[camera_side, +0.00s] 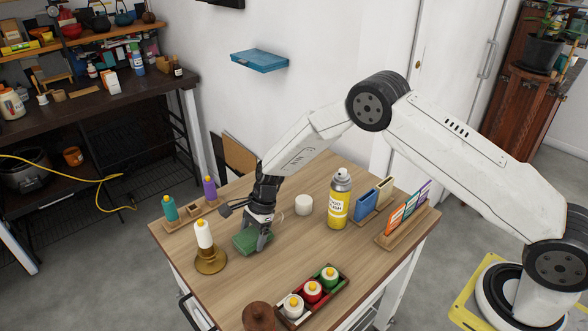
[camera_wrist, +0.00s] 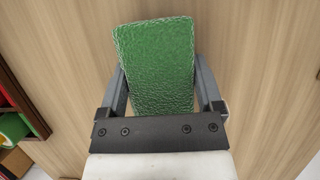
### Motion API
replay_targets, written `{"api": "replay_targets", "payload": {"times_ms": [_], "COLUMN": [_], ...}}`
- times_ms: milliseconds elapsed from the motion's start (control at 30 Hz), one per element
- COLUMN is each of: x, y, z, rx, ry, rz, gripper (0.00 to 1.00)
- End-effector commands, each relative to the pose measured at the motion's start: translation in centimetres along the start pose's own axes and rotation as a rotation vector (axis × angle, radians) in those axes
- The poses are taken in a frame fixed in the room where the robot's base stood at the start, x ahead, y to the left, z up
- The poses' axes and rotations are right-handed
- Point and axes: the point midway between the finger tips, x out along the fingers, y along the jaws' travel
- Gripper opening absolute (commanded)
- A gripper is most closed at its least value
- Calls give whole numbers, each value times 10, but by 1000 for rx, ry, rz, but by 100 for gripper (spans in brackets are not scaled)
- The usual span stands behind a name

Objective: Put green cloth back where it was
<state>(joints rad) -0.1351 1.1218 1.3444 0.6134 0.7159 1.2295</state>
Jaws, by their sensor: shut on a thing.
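The green cloth (camera_side: 247,241) is a folded, textured rectangular pad near the middle of the wooden table. In the wrist view the green cloth (camera_wrist: 156,60) lies between the two fingers, with wood grain behind it. My gripper (camera_side: 262,238) points down and is shut on the cloth, with a finger on each side. The gripper also shows in the wrist view (camera_wrist: 160,88). I cannot tell whether the cloth touches the table or hangs just above it.
Around it stand a white candle-like bottle on a brass dish (camera_side: 211,262), a yellow spray can (camera_side: 339,203), a white cylinder (camera_side: 303,205), a tray of bottles (camera_side: 338,290), a brown lidded pot (camera_side: 259,317), a rack with teal and purple bottles (camera_side: 193,212), and holders (camera_side: 408,229) at right.

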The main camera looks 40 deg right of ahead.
Motion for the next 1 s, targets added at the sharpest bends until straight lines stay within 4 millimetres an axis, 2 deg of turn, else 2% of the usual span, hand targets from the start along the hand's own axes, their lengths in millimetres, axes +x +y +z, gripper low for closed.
{"api": "replay_targets", "payload": {"times_ms": [300,333,367,400,767,1000], "x": [4,4,4,4,4,-11], "y": [0,0,0,0,2,1], "z": [-2,-2,-2,-2,-2,0], "rx": [0,0,-1,-1,0,0], "ry": [0,0,0,0,1,0], "rz": [0,0,0,1,7,3], "gripper": [18,87,97,100,100,100]}}
